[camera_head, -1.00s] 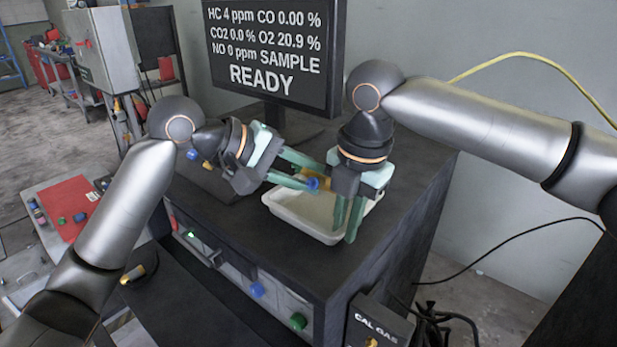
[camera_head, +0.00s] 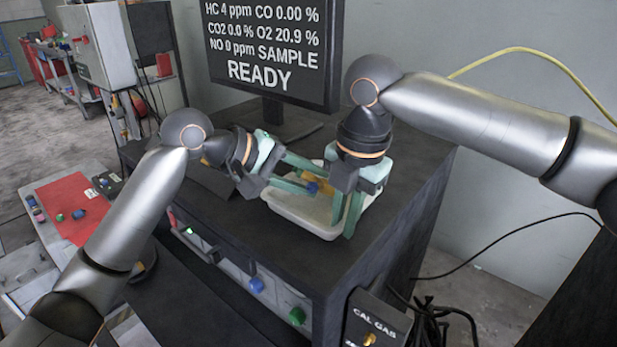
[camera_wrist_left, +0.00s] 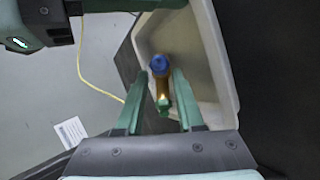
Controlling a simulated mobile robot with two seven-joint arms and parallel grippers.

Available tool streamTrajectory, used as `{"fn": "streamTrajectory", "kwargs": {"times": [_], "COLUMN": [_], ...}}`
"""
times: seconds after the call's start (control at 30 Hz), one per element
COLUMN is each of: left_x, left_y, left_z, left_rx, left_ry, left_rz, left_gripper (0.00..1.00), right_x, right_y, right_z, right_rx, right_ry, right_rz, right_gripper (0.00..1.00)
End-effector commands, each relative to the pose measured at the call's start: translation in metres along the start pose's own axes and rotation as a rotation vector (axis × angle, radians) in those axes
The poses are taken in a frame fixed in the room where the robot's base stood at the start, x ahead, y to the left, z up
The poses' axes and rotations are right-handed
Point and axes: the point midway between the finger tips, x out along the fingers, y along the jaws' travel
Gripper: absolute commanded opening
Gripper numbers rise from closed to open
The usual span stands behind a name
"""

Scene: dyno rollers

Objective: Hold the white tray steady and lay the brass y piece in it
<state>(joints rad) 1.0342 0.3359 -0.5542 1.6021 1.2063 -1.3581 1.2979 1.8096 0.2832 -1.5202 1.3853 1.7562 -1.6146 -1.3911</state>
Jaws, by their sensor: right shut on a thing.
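The white tray (camera_head: 300,217) sits on the dark cabinet top; it also shows in the left wrist view (camera_wrist_left: 224,50). My right gripper (camera_head: 344,222) points down, shut on the tray's near right wall. My left gripper (camera_head: 317,179) reaches over the tray from the left, with its fingers apart. The brass y piece (camera_head: 320,184), with a blue end, is at these fingertips and within the tray outline. In the left wrist view the brass y piece (camera_wrist_left: 162,86) shows blue and green ends between the open fingers (camera_wrist_left: 160,92), with small gaps beside it. Whether it touches the tray floor is unclear.
A monitor (camera_head: 270,50) stands behind the tray on the cabinet (camera_head: 400,200). A box marked CAL GAS (camera_head: 375,322) with cables is at the lower right. A cart with a red mat (camera_head: 72,208) stands at the left. The cabinet top right of the tray is clear.

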Motion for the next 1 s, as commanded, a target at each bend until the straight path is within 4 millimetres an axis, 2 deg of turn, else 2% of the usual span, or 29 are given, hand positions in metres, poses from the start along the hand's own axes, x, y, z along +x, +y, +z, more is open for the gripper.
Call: {"fn": "streamTrajectory", "kwargs": {"times": [0.03, 0.23, 0.57, 0.67, 1.0], "left_x": [0.000, 0.000, -0.004, -0.017, -0.087], "left_y": [0.001, 0.001, 0.000, 0.000, 0.000], "left_z": [0.000, 0.000, -0.001, -0.001, -0.001], "left_rx": [0.000, 0.000, 0.000, 0.001, 0.001], "left_ry": [0.000, 0.000, 0.001, 0.003, 0.004], "left_rz": [0.001, 0.001, 0.000, 0.001, 0.001], "left_gripper": [0.43, 0.65, 0.65, 0.65, 0.65], "right_x": [0.000, 0.000, 0.000, 0.000, 0.000], "right_y": [0.000, 0.000, 0.000, 0.000, 0.000], "right_z": [0.000, 0.000, 0.000, 0.000, 0.000], "right_rx": [0.000, 0.000, 0.000, 0.000, 0.000], "right_ry": [0.000, 0.000, 0.000, 0.000, 0.000], "right_rz": [-0.001, -0.001, -0.001, -0.001, -0.001], "right_gripper": [0.00, 0.00, 0.00, 0.00, 0.00]}}
